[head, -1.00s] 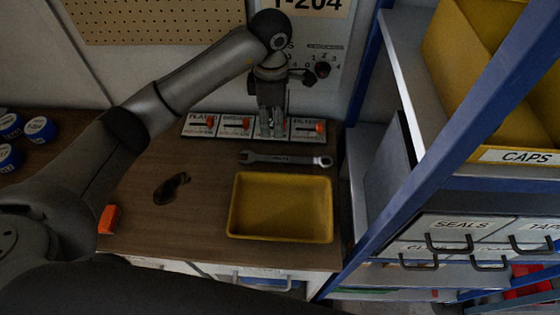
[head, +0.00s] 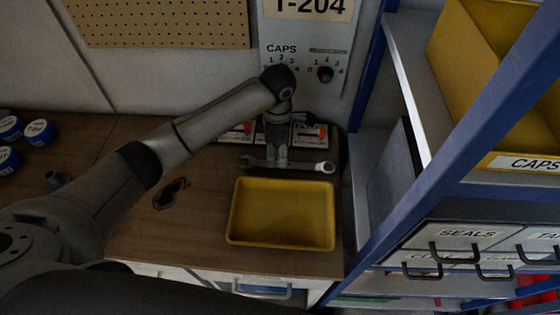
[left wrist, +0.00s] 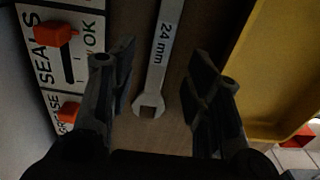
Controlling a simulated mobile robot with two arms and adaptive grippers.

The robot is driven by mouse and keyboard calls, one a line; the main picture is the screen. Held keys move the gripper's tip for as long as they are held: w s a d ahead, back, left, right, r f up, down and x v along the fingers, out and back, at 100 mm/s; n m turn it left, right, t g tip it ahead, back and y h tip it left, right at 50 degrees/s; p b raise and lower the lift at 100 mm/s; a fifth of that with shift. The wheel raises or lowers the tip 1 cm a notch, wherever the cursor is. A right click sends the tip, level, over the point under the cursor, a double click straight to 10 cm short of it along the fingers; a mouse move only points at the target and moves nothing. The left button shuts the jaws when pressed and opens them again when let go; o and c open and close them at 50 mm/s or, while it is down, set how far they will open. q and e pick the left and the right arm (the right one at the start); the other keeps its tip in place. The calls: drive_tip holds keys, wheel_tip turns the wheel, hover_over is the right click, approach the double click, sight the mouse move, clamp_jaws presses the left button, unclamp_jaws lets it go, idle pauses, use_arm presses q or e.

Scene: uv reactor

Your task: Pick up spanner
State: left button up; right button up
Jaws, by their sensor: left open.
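A grey metal spanner (head: 314,167) lies flat on the wooden worktop, behind the yellow tray. In the left wrist view the spanner (left wrist: 161,60) bears the mark "24 mm", and its open jaw end points down in the picture. My left gripper (head: 276,160) is over the spanner's middle in the head view and hides part of its shaft. In the left wrist view the left gripper (left wrist: 158,88) is open, with one finger on each side of the spanner. I cannot tell how far above the worktop the fingertips are. My right gripper is not in view.
The yellow tray (head: 234,230) stands empty in front of the spanner. Labelled plates with red switches (head: 312,131) lie behind it. A dark object (head: 171,192) lies on the worktop to the left. A blue shelf frame (head: 365,235) bounds the right side.

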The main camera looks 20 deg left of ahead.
use_arm(q)
drive_tip(key=shift+d+f+p, duration=0.15)
drive_tip(key=shift+f+p, duration=0.15)
drive_tip(key=shift+f, duration=0.65)
drive_tip(key=shift+d+f+p, duration=0.1)
drive_tip(key=shift+f+p, duration=0.2)
drive_tip(key=shift+f, duration=0.6)
clamp_jaws()
